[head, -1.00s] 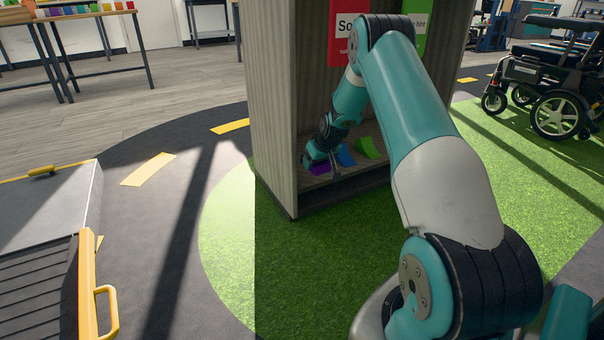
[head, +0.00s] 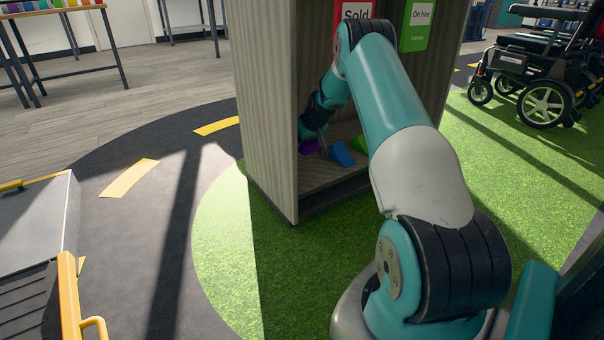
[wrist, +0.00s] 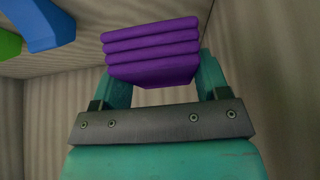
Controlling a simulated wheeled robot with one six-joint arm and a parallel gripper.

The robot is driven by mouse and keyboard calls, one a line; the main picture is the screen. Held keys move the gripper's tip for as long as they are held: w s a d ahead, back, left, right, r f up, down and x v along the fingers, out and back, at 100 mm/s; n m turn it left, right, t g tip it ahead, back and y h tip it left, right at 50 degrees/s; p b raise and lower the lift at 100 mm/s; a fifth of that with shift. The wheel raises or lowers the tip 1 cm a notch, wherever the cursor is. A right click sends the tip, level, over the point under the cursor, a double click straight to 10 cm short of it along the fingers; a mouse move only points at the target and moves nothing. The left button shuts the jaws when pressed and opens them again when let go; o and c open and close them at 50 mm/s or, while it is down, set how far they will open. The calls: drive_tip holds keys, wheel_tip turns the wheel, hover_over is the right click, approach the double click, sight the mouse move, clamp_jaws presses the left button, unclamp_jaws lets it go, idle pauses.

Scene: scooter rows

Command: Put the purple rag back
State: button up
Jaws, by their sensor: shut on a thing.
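The purple rag (wrist: 152,50) is a folded stack of several layers. In the wrist view it sits between the two fingers of my gripper (wrist: 160,78), which is shut on it. In the head view the purple rag (head: 309,146) shows at the left inside the open cabinet (head: 264,120), beside its left wall. My gripper (head: 312,140) reaches into the cabinet there, partly hidden by my own arm. I cannot tell whether the rag touches the cabinet floor.
A blue folded rag (head: 341,154) lies right of the purple one, with a green one (head: 360,144) beyond it. Cabinet walls close in on the gripper. Red "Sold" (head: 352,14) and green "On hire" (head: 418,25) signs hang above. A wheelchair (head: 540,85) stands at right.

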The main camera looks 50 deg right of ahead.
sight(302, 171)
drive_tip(key=shift+f, duration=0.1)
wheel_tip(302, 171, down, 9)
drive_tip(key=b, duration=0.6)
drive_tip(key=shift+f, duration=0.2)
drive_tip(key=shift+b, duration=0.3)
drive_tip(key=shift+f, duration=0.3)
drive_tip(key=o, duration=0.8)
drive_tip(key=shift+o, duration=0.2)
drive_tip(key=shift+b, duration=0.45)
drive_tip(key=p+v, duration=1.4)
drive_tip(key=v, duration=0.3)
drive_tip(key=shift+s+d+r, duration=0.2)
drive_tip(key=shift+d+r, duration=0.05)
drive_tip(key=shift+r, duration=0.05)
